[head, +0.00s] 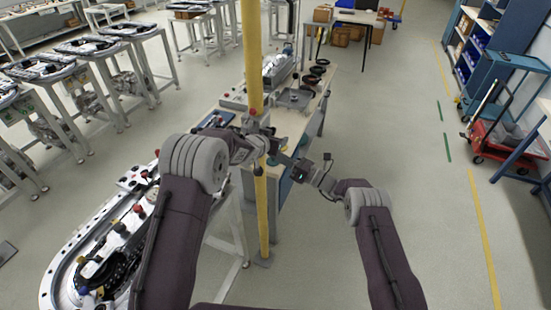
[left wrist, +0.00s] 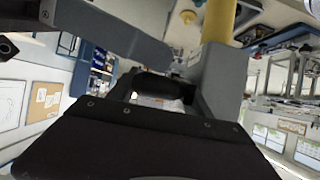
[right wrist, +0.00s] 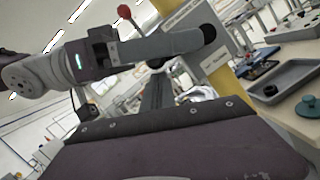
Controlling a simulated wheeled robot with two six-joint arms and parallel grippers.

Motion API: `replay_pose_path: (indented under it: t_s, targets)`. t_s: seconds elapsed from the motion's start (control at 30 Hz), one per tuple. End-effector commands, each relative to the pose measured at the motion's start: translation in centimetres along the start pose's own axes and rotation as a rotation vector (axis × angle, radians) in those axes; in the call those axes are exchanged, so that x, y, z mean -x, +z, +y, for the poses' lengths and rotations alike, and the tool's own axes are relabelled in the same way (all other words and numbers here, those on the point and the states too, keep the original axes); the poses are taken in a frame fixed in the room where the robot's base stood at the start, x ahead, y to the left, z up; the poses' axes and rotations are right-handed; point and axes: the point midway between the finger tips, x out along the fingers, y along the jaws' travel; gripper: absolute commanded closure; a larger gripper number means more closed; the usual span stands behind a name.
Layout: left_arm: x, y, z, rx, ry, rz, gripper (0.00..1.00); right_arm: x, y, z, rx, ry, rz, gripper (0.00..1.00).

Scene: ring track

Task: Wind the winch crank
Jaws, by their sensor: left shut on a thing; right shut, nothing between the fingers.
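The winch (head: 258,126) is a grey housing on the yellow post (head: 254,60), in the middle of the head view. My left gripper (head: 268,146) is at the winch, shut on the crank handle, whose black grip (left wrist: 155,86) shows between the fingers in the left wrist view. A grey bar (left wrist: 120,32) runs across there beside the grip. The right wrist view shows the labelled housing (right wrist: 213,62) and a lever with a red ball (right wrist: 124,12). My right gripper (head: 292,166) is shut and empty, just right of and below the left one.
A workbench (head: 308,112) with a grey tray (head: 294,98) and dark rings stands behind the post. An oval track table (head: 75,250) lies at lower left. The floor to the right is open, up to a red cart (head: 500,140).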

Motion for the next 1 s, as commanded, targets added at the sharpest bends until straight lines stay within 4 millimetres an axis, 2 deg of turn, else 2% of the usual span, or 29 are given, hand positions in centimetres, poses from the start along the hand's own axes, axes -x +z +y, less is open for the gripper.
replay_pose_path:
  t_s: [0.03, 0.13, 0.27, 0.47, 0.5, 0.53, 1.0]
  targets:
    - [0.1, -1.0, 0.3, -0.004, 0.007, 0.023, 1.00, 0.0, 0.1, 0.0, 0.000, 0.000, 0.000, 1.00]
    - [0.1, -1.0, 0.3, -0.004, 0.007, 0.023, 1.00, -0.1, 0.2, 0.1, 0.001, 0.001, 0.000, 1.00]
    - [0.1, -1.0, 0.3, -0.004, 0.007, 0.023, 1.00, -0.4, 1.4, 0.3, 0.002, 0.003, -0.002, 1.00]
    - [0.1, -0.9, 0.4, -0.004, 0.007, 0.020, 1.00, -0.4, 1.8, 0.4, 0.004, 0.004, -0.008, 1.00]
    - [0.1, -0.8, 0.4, -0.004, 0.008, 0.019, 0.39, -0.4, 1.8, 0.4, 0.005, 0.004, -0.009, 1.00]
    - [0.1, -0.8, 0.4, -0.005, 0.008, 0.018, 0.31, -0.5, 1.8, 0.4, 0.006, 0.005, -0.009, 1.00]
    - [0.0, -0.3, 0.1, -0.001, 0.003, 0.008, 0.29, -0.3, 1.5, 0.3, 0.002, 0.002, -0.004, 1.00]
